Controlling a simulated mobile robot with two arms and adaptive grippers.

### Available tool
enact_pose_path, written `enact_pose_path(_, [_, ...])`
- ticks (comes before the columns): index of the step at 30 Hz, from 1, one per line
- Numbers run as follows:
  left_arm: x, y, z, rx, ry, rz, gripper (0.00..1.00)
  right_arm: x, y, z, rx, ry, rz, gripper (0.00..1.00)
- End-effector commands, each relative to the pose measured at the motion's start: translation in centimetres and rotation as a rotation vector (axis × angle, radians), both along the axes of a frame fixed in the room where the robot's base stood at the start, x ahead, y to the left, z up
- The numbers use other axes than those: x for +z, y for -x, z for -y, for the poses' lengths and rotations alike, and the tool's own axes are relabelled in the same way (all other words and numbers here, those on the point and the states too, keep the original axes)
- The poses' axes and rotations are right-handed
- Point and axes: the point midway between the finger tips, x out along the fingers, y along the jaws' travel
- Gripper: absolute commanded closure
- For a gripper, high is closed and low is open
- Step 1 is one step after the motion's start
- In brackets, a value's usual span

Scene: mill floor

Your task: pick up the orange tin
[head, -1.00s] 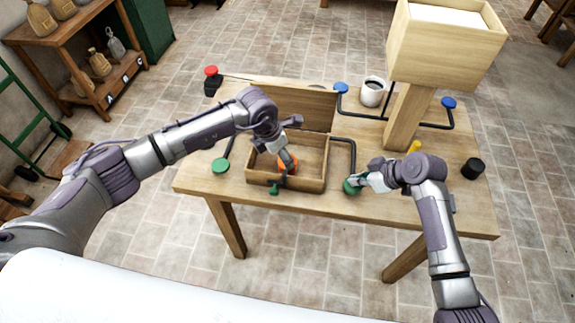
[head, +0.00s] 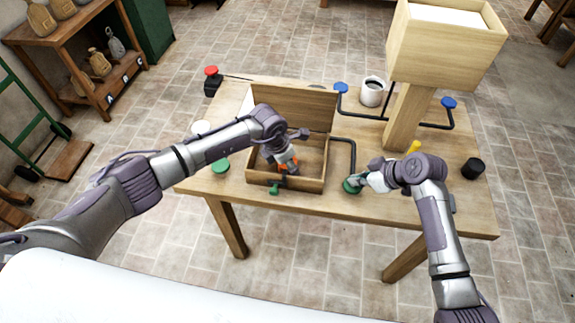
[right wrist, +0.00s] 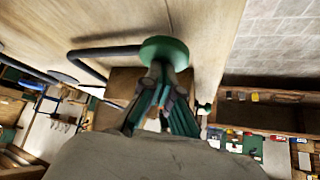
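The orange tin (head: 282,164) is inside the open wooden box on the table, with only bits of orange showing around my left gripper. My left gripper (head: 288,168) points down into the box at the tin; its fingers are mostly hidden, so I cannot tell whether they have closed. My right gripper (head: 359,181) is at the green knob (head: 351,187) on the end of a black bar, right of the box. In the right wrist view its fingers (right wrist: 165,78) converge on the underside of the green knob (right wrist: 164,50) and appear shut on it.
The box (head: 310,186) has its lid (head: 305,105) standing up at the back. A wooden post with a hopper (head: 440,50), a white mug (head: 372,91), blue knobs (head: 449,103) and a black cylinder (head: 473,168) stand on the table (head: 400,205).

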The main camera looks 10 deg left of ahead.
Motion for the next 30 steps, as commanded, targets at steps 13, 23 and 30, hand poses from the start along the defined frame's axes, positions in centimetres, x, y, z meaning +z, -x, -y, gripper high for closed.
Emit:
enact_pose_path(13, [1.1,-0.1,0.0,-0.001,0.001,0.003,0.82,0.0,0.0,0.0,0.001,0.0,-0.001,1.0])
enact_pose_path(23, [7.5,-0.2,0.0,-0.001,0.001,0.006,0.82,0.0,0.0,0.0,0.001,0.0,-0.001,1.0])
enact_pose_path(30, [9.9,-0.1,0.0,0.0,0.001,0.002,0.82,0.0,0.0,0.0,0.001,0.0,-0.001,1.0])
